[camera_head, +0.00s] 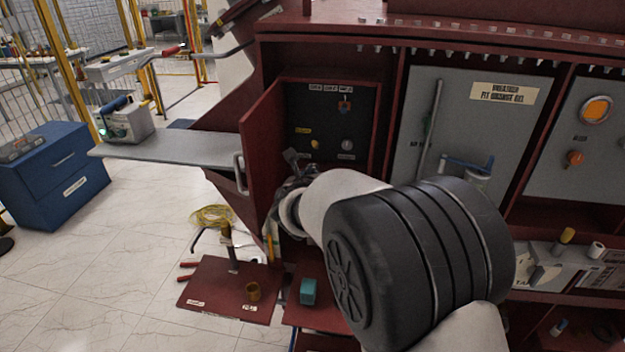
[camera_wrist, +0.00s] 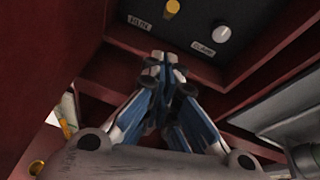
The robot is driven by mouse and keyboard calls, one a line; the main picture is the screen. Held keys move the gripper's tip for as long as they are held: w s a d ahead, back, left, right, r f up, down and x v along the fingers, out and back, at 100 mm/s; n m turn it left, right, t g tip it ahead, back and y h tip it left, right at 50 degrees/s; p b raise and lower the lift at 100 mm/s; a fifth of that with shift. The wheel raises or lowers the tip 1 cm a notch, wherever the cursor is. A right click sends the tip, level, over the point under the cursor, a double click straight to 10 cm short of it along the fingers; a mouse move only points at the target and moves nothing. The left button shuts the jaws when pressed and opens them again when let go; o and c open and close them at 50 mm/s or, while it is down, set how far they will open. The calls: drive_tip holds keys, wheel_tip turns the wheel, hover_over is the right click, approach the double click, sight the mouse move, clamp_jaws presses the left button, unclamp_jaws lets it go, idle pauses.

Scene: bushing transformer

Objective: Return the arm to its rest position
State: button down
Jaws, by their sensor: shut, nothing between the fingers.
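My gripper (camera_wrist: 157,68) is shut and empty. In the wrist view its blue and silver fingers meet below a dark panel (camera_wrist: 215,50) with a yellow knob (camera_wrist: 172,8) and a white knob (camera_wrist: 222,33). In the head view my gripper (camera_head: 290,157) is at the open red door (camera_head: 262,150) of the cabinet (camera_head: 258,75), just below and left of the dark panel (camera_head: 325,120). My white and black arm reaches in from the lower right and hides part of the cabinet. I cannot tell whether the fingers touch the door.
A grey shelf (camera_head: 180,150) sticks out left of the door. A red board (camera_head: 230,290) with tools lies below, beside a teal block (camera_head: 308,291). A blue drawer unit (camera_head: 55,175) stands at left. Grey panels (camera_head: 465,130) fill the right. The tiled floor at lower left is clear.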

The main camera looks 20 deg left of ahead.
drive_tip(key=shift+v, duration=1.75)
drive_tip(key=d+r+m+h, duration=0.35)
drive_tip(key=d+m, duration=0.25)
drive_tip(key=d, duration=0.4)
drive_tip(key=d+r+m+h, duration=0.2)
drive_tip(key=d+r+m, duration=0.25)
drive_tip(key=d, duration=0.65)
drive_tip(key=s+d+m+g+h, duration=0.2)
drive_tip(key=s+d+m, duration=0.35)
drive_tip(key=d, duration=0.25)
drive_tip(key=s+d+m+g+h, duration=0.2)
drive_tip(key=s+d+m, duration=0.2)
drive_tip(key=d+m, duration=0.3)
drive_tip(key=s+d+f+m+g+y, duration=0.1)
drive_tip(key=s+d+m+g, duration=0.1)
drive_tip(key=s+d+m, duration=0.45)
drive_tip(key=s+d+f+m+g+y, duration=0.1)
drive_tip(key=s+d+f+m+g, duration=0.2)
drive_tip(key=s, duration=0.6)
drive_tip(key=s+a+f+m+y, duration=0.2)
drive_tip(key=s+a+m+y, duration=0.1)
drive_tip(key=s+m, duration=0.5)
drive_tip(key=s+a, duration=0.1)
drive_tip(key=s, duration=0.1)
drive_tip(key=shift+s+a+m, duration=0.3)
drive_tip(key=shift+a+m, duration=0.05)
drive_tip(key=c, duration=2.3)
unclamp_jaws()
drive_tip(key=shift+y, duration=0.25)
